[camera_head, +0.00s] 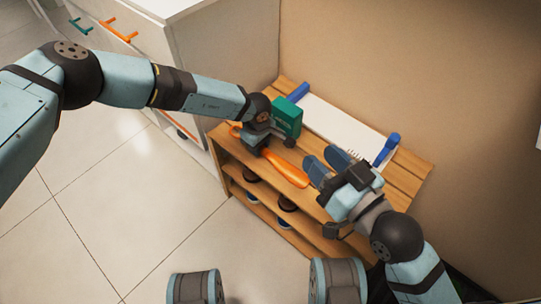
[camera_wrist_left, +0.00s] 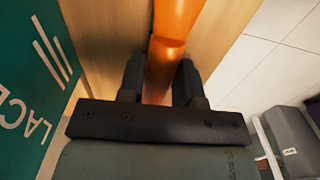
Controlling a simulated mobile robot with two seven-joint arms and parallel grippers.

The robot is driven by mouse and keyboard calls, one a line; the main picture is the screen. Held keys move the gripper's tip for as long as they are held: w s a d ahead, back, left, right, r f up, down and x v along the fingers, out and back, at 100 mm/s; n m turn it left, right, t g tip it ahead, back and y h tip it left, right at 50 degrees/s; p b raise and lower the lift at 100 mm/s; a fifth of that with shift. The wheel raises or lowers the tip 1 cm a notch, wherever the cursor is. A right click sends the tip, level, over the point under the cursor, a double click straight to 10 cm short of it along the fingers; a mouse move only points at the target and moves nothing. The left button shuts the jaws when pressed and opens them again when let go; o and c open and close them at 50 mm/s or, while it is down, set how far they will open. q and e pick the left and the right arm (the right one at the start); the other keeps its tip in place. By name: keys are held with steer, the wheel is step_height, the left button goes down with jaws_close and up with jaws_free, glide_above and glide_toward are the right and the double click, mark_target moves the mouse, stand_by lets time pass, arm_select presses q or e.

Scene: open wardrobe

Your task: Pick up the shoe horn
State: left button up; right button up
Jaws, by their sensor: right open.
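The long orange shoe horn (camera_head: 285,168) lies along the slatted wooden top of the shoe rack (camera_head: 409,171). My left gripper (camera_head: 256,141) is low over its left part. In the left wrist view, the two dark fingers (camera_wrist_left: 160,82) straddle the orange shoe horn (camera_wrist_left: 174,22), one on each side. Whether they press on it cannot be told. My right gripper (camera_head: 341,181) is open at the right part of the rack top, close to a pair of dark blue shoes (camera_head: 317,170) and apart from the shoe horn.
A green box (camera_head: 286,117) stands right behind my left gripper; it also shows in the left wrist view (camera_wrist_left: 30,85). A white board with blue ends (camera_head: 340,128) lies along the wall. Dark round items sit on the lower shelf. A white cabinet (camera_head: 190,50) stands left; the floor in front is clear.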

arm_select(q)
steer(key=c, duration=0.4)
jaws_close()
step_height(320, 180, up, 20)
steer(key=p, duration=0.6)
arm_select(e)
steer(key=r, duration=0.2)
steer(key=r+t, duration=0.1)
steer(key=d+r+t, duration=0.1)
steer(key=r, duration=0.1)
steer(key=shift+s+r+m+h, duration=0.1)
steer(key=shift+r+m+h, duration=0.2)
steer(key=shift+r+m, duration=0.1)
